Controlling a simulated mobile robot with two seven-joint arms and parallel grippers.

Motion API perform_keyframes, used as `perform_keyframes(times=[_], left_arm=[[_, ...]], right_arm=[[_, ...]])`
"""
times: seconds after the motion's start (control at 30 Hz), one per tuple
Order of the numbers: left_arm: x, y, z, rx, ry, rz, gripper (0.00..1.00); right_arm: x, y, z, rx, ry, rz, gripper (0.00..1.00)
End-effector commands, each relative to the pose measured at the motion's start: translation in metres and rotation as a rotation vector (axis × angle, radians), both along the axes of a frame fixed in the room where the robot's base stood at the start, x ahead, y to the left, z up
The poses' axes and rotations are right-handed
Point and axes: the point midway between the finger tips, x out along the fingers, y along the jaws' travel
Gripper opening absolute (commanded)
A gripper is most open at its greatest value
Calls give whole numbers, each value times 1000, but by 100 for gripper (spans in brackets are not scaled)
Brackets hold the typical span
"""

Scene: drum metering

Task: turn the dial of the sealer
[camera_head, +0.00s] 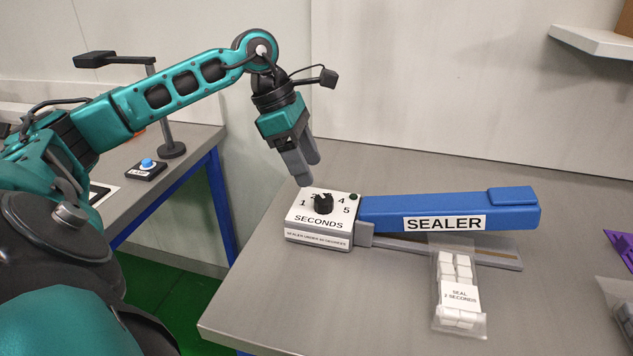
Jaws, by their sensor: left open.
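The sealer (440,209) lies on the grey table, with a blue arm labelled "SEALER" and a white control box (316,232) at its left end. The black dial (323,203) is on top of the box, among numbers above the word "SECONDS". A clear bag (459,290) of white pieces, labelled "SEAL 2 SECONDS", lies across the sealer's lower bar. My right gripper is not in view.
A second table at the left holds a black box with a blue button (147,163) and a stand with a lamp-like head (95,60). A purple item (622,246) is at the right edge. The table front left of the bag is clear.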

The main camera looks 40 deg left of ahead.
Motion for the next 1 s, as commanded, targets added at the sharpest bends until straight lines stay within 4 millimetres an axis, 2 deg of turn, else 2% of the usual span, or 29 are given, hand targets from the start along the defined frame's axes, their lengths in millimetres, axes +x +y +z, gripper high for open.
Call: perform_keyframes(times=[0.03,0.1,0.33,1.0], left_arm=[[-2,4,13,2,-4,2,62],[-5,9,25,2,-4,3,62],[-11,17,51,0,-2,1,62],[-12,18,54,0,0,0,62]], right_arm=[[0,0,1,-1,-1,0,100],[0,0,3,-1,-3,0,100],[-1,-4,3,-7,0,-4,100],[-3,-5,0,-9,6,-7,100]])
